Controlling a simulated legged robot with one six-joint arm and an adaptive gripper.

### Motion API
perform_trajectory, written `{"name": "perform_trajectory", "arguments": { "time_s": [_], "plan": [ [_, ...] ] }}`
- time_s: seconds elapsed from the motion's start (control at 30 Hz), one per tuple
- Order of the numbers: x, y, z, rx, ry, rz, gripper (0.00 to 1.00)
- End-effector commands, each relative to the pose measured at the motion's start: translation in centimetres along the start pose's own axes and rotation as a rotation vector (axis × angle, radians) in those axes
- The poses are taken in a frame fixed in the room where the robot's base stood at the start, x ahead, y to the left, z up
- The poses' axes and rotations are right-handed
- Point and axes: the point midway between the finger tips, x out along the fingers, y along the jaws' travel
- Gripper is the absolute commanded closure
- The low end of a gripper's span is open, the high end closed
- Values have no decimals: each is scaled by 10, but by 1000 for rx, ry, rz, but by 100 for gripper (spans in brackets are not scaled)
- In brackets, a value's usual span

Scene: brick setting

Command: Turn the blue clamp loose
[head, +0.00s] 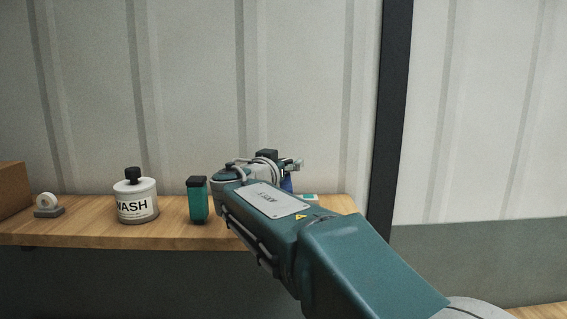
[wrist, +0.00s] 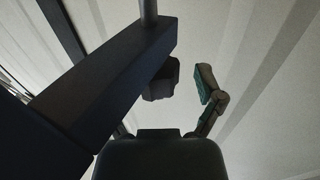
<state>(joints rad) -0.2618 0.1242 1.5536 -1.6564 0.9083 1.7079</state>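The blue clamp shows in the head view only as a small blue patch (head: 287,185) beyond my arm; the rest is hidden. In the wrist view a dark blue-black bar (wrist: 105,85), which looks like the clamp, crosses from lower left to upper middle, with a grey rod at its top. A dark block (wrist: 161,82) sits beside the bar. My gripper (head: 295,164) is at the clamp. In the wrist view its right finger stands apart from the dark block, with a gap between. The left finger is mostly hidden behind the bar. The gripper looks open.
On the wooden shelf (head: 100,235) stand a white jar (head: 136,204) with a black top, a green container (head: 197,202) and a small white roll on a grey base (head: 47,204). A brown box (head: 13,188) is at the far left. A dark post (head: 393,110) stands right.

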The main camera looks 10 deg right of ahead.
Motion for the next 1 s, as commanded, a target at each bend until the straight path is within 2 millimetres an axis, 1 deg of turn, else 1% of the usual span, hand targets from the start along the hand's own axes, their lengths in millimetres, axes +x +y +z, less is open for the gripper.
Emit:
{"name": "perform_trajectory", "arguments": {
  "time_s": [0.2,0.27,0.33,0.47,0.7,0.8,0.9,1.0],
  "plan": [
    [0,0,0,0,-1,1,13],
    [-3,0,0,0,-1,1,13],
    [-11,0,0,1,0,1,13],
    [-34,-1,0,1,0,-2,13],
    [-85,-3,1,0,0,-4,13],
    [-102,-3,1,-1,0,-3,13],
    [-113,-3,2,-2,0,-1,13],
    [-119,-3,2,-2,-1,-1,13]
  ]
}}
